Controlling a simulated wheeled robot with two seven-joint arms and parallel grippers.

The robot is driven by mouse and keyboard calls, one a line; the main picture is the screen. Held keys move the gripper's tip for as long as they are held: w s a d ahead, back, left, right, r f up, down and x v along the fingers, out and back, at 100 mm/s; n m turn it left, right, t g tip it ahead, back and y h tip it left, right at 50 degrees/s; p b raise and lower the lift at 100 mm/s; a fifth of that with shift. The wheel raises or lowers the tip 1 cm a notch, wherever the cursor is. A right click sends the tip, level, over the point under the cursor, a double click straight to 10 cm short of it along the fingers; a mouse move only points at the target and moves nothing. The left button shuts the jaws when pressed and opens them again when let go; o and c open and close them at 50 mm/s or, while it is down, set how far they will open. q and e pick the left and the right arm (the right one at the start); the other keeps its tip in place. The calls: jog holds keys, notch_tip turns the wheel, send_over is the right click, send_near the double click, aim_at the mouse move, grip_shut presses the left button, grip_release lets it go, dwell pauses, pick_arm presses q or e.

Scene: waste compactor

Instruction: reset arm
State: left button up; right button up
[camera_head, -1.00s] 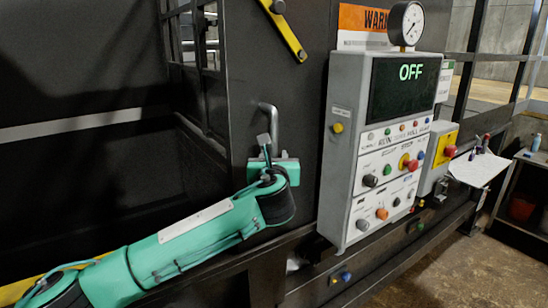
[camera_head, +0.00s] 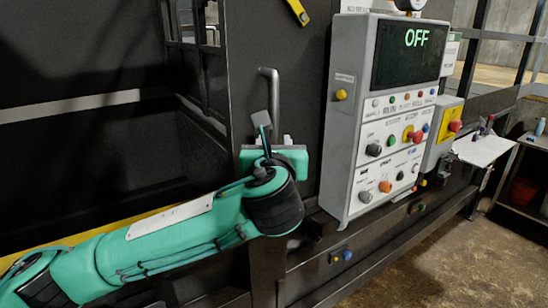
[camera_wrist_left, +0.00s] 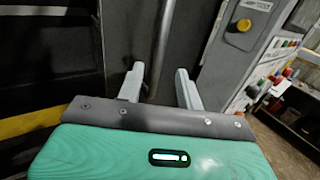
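My left gripper (camera_head: 275,138) is in front of the dark compactor front, just below a bent metal handle (camera_head: 268,92). In the left wrist view the gripper (camera_wrist_left: 160,86) has its two grey fingers apart, with nothing seen held between them. The handle's vertical bar (camera_wrist_left: 161,42) shows beyond the fingers, in line with the gap. I cannot tell how far it is from the fingertips. My right gripper is not in either view.
A grey control panel (camera_head: 347,130) stands right of the gripper, with buttons and a screen (camera_head: 410,52) reading OFF. A yellow box with a red button (camera_head: 455,126) is beside it. A dark open bay (camera_head: 100,150) lies left. Floor (camera_head: 440,250) is clear at lower right.

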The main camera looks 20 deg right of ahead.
pick_arm(q)
jog(key=shift+v, duration=0.9)
jog(key=shift+f, duration=0.1)
